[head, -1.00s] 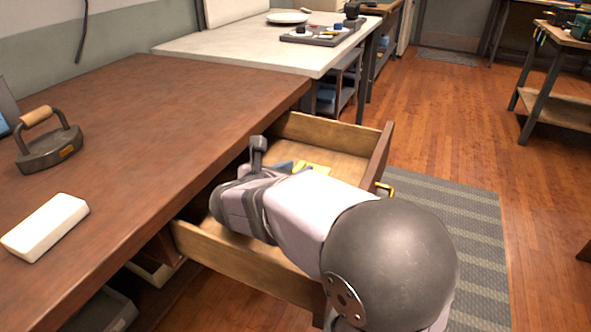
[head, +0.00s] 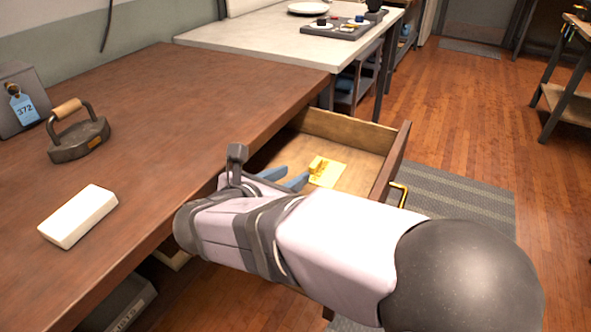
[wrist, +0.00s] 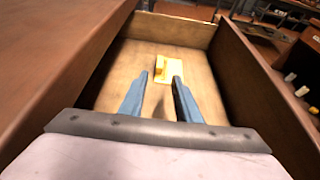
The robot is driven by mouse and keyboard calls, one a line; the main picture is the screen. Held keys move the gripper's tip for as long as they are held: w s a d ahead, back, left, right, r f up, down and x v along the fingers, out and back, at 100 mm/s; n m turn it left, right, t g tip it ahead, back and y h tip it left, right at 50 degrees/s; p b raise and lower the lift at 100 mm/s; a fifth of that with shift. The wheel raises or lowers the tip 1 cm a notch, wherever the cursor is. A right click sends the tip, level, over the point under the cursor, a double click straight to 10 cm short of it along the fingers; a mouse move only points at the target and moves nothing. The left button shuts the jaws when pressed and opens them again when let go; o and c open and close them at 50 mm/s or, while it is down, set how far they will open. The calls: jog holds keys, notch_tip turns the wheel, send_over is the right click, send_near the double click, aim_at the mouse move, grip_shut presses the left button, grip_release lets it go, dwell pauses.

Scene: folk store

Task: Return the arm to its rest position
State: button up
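My gripper (wrist: 159,80) has two blue fingers that stand apart with nothing between them. In the head view the gripper (head: 288,178) shows beside my wrist, above the open wooden drawer (head: 345,127). A yellow paper with a small yellow object (head: 326,172) lies on the drawer floor, past the fingertips. In the wrist view the yellow object (wrist: 167,69) lies ahead of the fingers, apart from them. My forearm and wrist hide the near part of the drawer.
The brown table (head: 190,110) holds an old iron (head: 79,136), a white block (head: 77,216) and a grey box with a blue tag (head: 22,103). A white table (head: 260,38) with a tray stands behind. The drawer front (head: 396,155) has a brass handle. Floor is open at right.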

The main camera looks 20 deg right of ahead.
jog(key=shift+s+r, duration=0.15)
dwell(0.4)
jog(key=shift+s+d+r+m+g+p, duration=0.25)
jog(key=shift+r+g+p, duration=0.2)
jog(key=shift+p, duration=0.65)
jog(key=s+d+r+m+g+y+p, duration=0.4)
jog(key=s+r+m+g+p, duration=0.55)
jog(key=p, duration=1.55)
jog(key=s+a+r+m+y+p, duration=0.2)
jog(key=r+m+p, duration=0.6)
jog(key=p, duration=0.5)
jog(key=s+a+r+m+y+p, duration=0.2)
jog(key=s+r+m+p, duration=0.3)
jog(key=r+m+p, duration=0.4)
notch_tip(320, 180, up, 4)
jog(key=y+p, duration=0.1)
jog(key=p, duration=0.3)
jog(key=shift+s+t+y+p, duration=0.25)
jog(key=shift+t+y+p, duration=0.05)
jog(key=shift+t+p, duration=0.1)
